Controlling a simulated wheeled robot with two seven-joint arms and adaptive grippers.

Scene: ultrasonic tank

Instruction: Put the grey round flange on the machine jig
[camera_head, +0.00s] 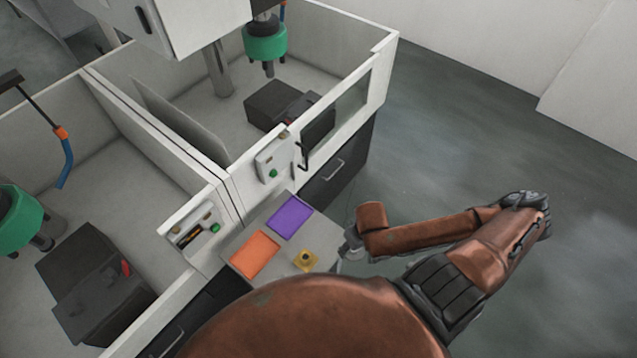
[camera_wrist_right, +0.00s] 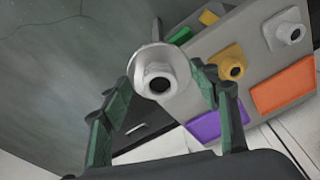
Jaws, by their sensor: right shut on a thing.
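The grey round flange (camera_wrist_right: 158,82) is between the fingers of my right gripper (camera_wrist_right: 165,66), its dark central hole facing the wrist camera. The gripper is shut on it, off the edge of the grey table. In the head view, my right gripper (camera_head: 352,243) is small and partly hidden by my arm, just right of the table. Dark fixture blocks sit in the two machine bays, one in the left bay (camera_head: 92,290) and one in the far bay (camera_head: 272,101); I cannot tell which is the jig. My left gripper is not in view.
The grey table (camera_wrist_right: 216,40) carries a purple mat (camera_head: 290,216), an orange mat (camera_head: 255,254), a yellow flange (camera_head: 306,260), another grey part (camera_wrist_right: 290,32) and a green part (camera_wrist_right: 181,36). White bay walls (camera_head: 375,75) and green machine heads (camera_head: 265,42) stand nearby. Floor at right is clear.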

